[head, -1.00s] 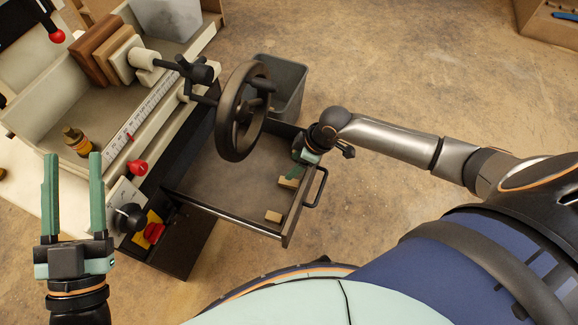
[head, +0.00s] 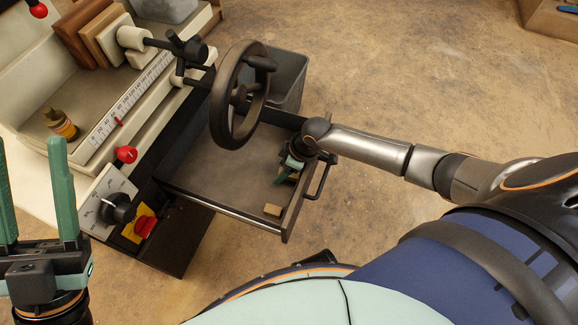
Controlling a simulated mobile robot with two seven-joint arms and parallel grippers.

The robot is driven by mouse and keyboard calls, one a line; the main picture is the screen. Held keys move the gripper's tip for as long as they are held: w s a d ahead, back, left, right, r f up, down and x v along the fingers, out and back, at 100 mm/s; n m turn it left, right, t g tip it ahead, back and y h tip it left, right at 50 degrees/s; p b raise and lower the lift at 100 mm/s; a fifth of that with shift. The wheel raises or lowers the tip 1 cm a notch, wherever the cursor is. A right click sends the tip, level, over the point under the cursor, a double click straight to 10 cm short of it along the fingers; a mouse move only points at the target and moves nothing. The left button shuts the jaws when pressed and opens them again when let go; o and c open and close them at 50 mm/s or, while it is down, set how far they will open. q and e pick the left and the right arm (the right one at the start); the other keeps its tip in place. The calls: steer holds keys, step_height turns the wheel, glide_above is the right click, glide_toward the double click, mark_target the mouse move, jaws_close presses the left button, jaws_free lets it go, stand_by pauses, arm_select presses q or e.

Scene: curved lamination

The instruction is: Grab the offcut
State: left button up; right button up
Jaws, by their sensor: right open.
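One offcut (head: 272,210) lies clear near the drawer's front edge. My left gripper (head: 28,142) is open and empty at the left edge, away from the drawer.
A machine with a black handwheel (head: 239,95), a ruler scale and a red knob (head: 126,154) stands left of and above the drawer. A grey bin (head: 288,78) stands behind the drawer. The drawer handle (head: 320,180) sticks out beside my right gripper.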

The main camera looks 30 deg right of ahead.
steer(key=shift+c, duration=0.3)
jaws_close()
stand_by(0.3)
